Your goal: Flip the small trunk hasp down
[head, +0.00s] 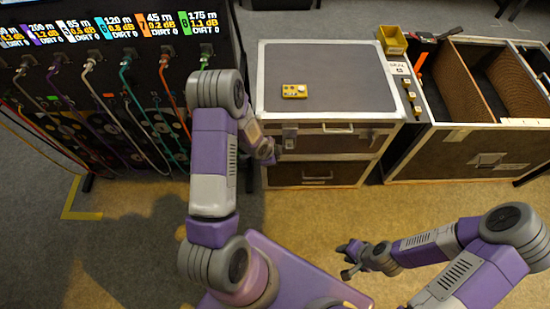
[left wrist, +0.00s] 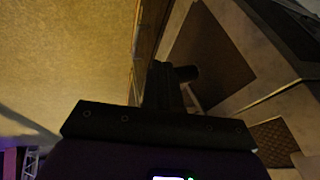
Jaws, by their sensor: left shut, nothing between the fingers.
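The small trunk (head: 345,62) is a dark case with pale metal edges, standing in the middle of the head view. Its hasp (head: 289,138) is a small pale metal piece at the left of its front, near the lid seam. I cannot tell exactly how it is tilted. My left gripper (head: 269,155) is by the trunk's front left, just left of and below the hasp; whether it touches is unclear. Its dark fingers also show in the left wrist view (left wrist: 172,72), shut and empty. My right gripper (head: 345,261) is open and empty over the floor.
A cable panel (head: 95,80) stands left. The floor in front is clear.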

